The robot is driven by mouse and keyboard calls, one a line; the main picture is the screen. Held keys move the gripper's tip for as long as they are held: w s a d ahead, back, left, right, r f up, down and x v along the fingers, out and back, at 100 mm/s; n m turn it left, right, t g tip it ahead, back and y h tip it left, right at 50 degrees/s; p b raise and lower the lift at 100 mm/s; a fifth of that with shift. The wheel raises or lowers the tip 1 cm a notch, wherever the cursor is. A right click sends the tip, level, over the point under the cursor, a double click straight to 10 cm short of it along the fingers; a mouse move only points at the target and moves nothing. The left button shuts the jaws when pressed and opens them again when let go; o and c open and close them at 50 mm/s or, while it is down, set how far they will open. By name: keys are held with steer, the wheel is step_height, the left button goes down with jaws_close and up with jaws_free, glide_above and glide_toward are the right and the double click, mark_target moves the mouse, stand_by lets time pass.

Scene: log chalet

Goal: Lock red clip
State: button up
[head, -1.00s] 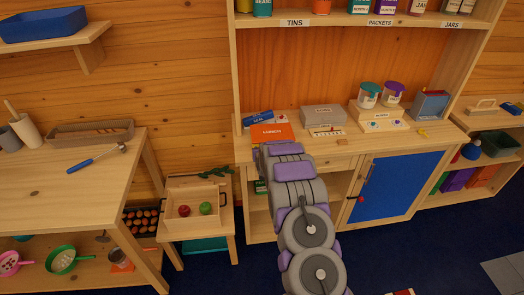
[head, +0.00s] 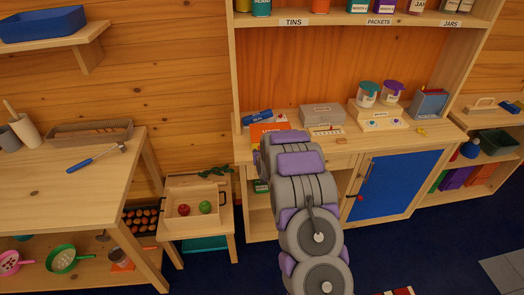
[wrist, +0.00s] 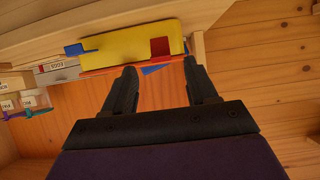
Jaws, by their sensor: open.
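In the wrist view a small red clip (wrist: 160,47) sits on the right part of a yellow panel (wrist: 112,46). A blue piece (wrist: 74,49) is at the panel's left end. My gripper (wrist: 160,67) is open and empty. Its two fingers point towards the panel, with the red clip just beyond the gap between their tips. I cannot tell whether the clip is locked. In the head view an orange lunch box (head: 267,134) lies on the worktop, partly hidden by my arm. My gripper is hidden there behind the arm.
A grey box (head: 322,114) and a stand with two jars (head: 378,122) are on the worktop to the right. A blue cabinet door (head: 385,186) is below. A small crate with apples (head: 191,205) stands on a stool to the left.

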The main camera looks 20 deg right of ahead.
steer(key=v, duration=1)
steer(key=shift+s+p, duration=0.3)
steer(key=shift+s, duration=0.1)
steer(key=shift+a+r, duration=0.1)
steer(key=shift+r, duration=0.05)
